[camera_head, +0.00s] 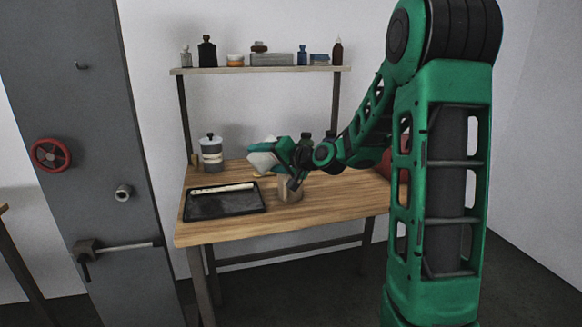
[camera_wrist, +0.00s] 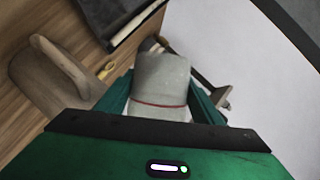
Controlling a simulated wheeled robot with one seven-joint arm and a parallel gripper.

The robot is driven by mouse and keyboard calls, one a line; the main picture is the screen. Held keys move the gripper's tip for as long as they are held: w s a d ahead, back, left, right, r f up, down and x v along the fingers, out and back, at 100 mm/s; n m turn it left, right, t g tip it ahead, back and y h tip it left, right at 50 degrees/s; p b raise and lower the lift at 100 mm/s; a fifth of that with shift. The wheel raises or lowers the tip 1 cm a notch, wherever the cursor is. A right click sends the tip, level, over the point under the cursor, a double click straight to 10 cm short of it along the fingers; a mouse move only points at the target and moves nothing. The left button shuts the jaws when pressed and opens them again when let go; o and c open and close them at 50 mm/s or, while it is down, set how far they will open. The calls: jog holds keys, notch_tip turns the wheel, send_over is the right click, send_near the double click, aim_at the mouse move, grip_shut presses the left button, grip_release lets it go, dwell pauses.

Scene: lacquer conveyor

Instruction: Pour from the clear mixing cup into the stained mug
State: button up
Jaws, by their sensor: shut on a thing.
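The clear mixing cup (camera_head: 262,160) looks pale and cloudy, and my gripper (camera_head: 269,149) is shut on it above the table. In the wrist view the cup (camera_wrist: 160,82) sits between the two green fingers (camera_wrist: 160,100), with a red line around it. The cup looks tilted in the head view. The stained mug (camera_head: 291,190) is brownish and stands on the table below and right of the cup, partly behind my gripper. In the wrist view the mug (camera_wrist: 48,80) is at the left with its handle showing, apart from the cup. Its inside and any liquid flow cannot be made out.
A black tray (camera_head: 225,212) with a pale stick lies on the left of the wooden table (camera_head: 325,213). A lidded canister (camera_head: 211,153) stands at the back left. A shelf (camera_head: 262,70) with bottles and jars is above. The table's front is clear.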

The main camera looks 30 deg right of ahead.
jog(key=shift+f+m+y+b, duration=0.1)
jog(key=shift+m+y+b, duration=0.2)
jog(key=shift+m+b, duration=0.15)
dwell(0.4)
jog(key=shift+d+r+m+t+b, duration=0.1)
jog(key=shift+r+m+t+b, duration=0.2)
jog(key=shift+r+m+b, duration=0.35)
dwell(0.4)
jog(key=shift+d+r+m+y+b, duration=0.5)
jog(key=shift+d+m+y+b, duration=0.1)
jog(key=shift+d+m, duration=0.15)
dwell(0.6)
jog(key=shift+d+f+m+t+b, duration=0.3)
jog(key=shift+m+t+b, duration=0.1)
jog(key=shift+m+b, duration=0.3)
dwell(0.7)
jog(key=shift+d+r+y+b, duration=0.1)
jog(key=shift+r+y+b, duration=0.1)
jog(key=shift+y+b, duration=0.1)
